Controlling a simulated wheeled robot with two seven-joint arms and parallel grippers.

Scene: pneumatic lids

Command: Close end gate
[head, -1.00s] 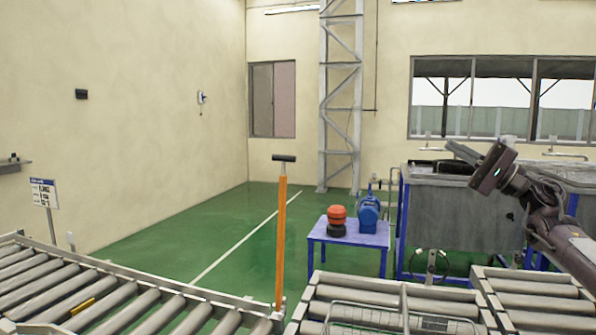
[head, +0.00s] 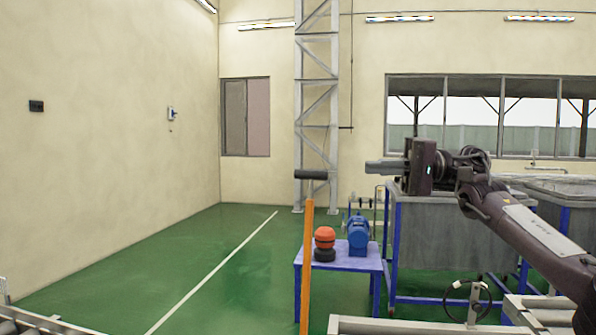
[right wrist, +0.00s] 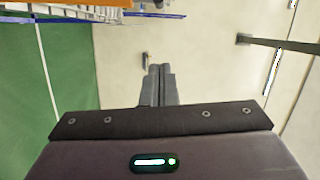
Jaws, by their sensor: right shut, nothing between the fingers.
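An upright orange bar with a black crosswise grip (head: 306,250) stands in the lower middle of the head view. Its lower end is out of view, and I cannot tell whether it belongs to the end gate. No gate panel can be made out. My right gripper (head: 372,168) points left in the head view, to the right of the black grip and apart from it in the picture. In the right wrist view its two fingers (right wrist: 158,85) lie together with nothing between them. My left gripper is not in view.
A blue table (head: 340,264) bears an orange-and-black item and a blue pump-like unit. Grey tanks on blue frames (head: 435,240) stand under my right arm. Conveyor parts (head: 400,325) show along the bottom edge. The green floor (head: 215,245) at left is open.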

